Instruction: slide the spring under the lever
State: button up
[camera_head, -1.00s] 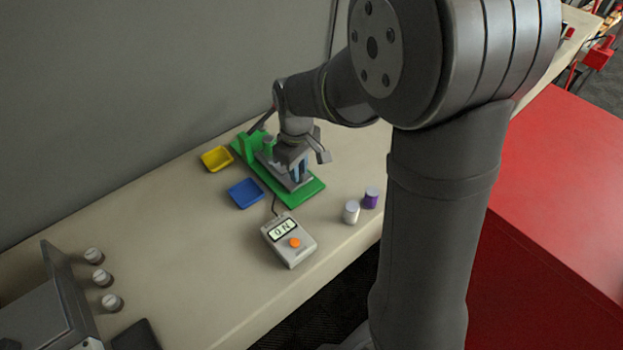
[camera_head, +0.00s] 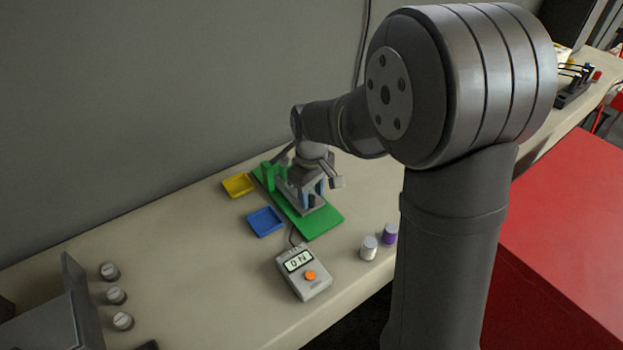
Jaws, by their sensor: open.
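My gripper (camera_head: 313,188) is open and points down over the green fixture (camera_head: 318,222) near the middle of the bench. Its fingers look bluish and sit close over the grey part of the fixture. Green uprights (camera_head: 268,176) stand at the fixture's back left end. The gripper and wrist cover most of the fixture's middle. I cannot make out the spring or the lever there, and I cannot tell whether the fingers touch anything.
A yellow tray (camera_head: 238,195) and a blue tray (camera_head: 250,225) lie left of the fixture. A grey meter (camera_head: 318,288) with an orange button stands in front, cabled towards it. A white jar (camera_head: 369,248) and a purple jar (camera_head: 390,229) stand right. The bench's left middle is clear.

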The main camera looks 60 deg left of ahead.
notch_tip(320, 180, up, 17)
dwell(0.4)
dwell(0.5)
notch_tip(320, 180, down, 17)
jog(key=shift+d+f, duration=0.1)
jog(key=shift+f, duration=0.05)
jog(key=shift+d, duration=0.1)
dwell(0.3)
dwell(0.3)
